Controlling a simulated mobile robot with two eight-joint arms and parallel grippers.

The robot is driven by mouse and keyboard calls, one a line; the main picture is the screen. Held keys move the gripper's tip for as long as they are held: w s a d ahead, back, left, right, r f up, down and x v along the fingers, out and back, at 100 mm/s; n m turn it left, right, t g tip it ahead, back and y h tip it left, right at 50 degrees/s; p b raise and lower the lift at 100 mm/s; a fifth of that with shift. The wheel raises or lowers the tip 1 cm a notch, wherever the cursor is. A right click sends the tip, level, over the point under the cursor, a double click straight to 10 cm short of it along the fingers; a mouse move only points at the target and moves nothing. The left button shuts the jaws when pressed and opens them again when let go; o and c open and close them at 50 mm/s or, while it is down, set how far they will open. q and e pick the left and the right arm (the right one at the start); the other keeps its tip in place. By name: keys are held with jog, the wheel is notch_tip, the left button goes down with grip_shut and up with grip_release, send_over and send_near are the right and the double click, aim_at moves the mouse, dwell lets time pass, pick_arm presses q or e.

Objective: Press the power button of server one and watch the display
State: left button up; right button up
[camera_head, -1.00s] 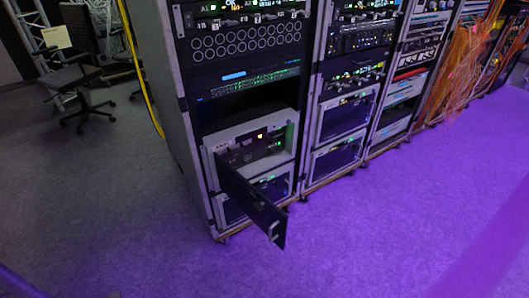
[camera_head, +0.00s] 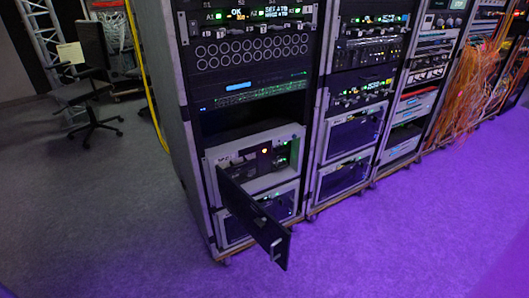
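A server (camera_head: 233,157) with a light grey frame sits low in the nearest rack. Its dark front door (camera_head: 252,218) hangs open and sticks out towards me. I cannot tell the power button apart at this size. A lit display (camera_head: 262,13) with green and white characters, including "OK", is at the top of the same rack. Neither of my grippers is in view.
A second grey-framed server (camera_head: 233,230) sits right below, partly covered by the open door. More racks stand to the right, one with hanging orange cables (camera_head: 460,105). A black chair (camera_head: 85,95) and a yellow cable (camera_head: 146,80) are at left. The floor in front is clear.

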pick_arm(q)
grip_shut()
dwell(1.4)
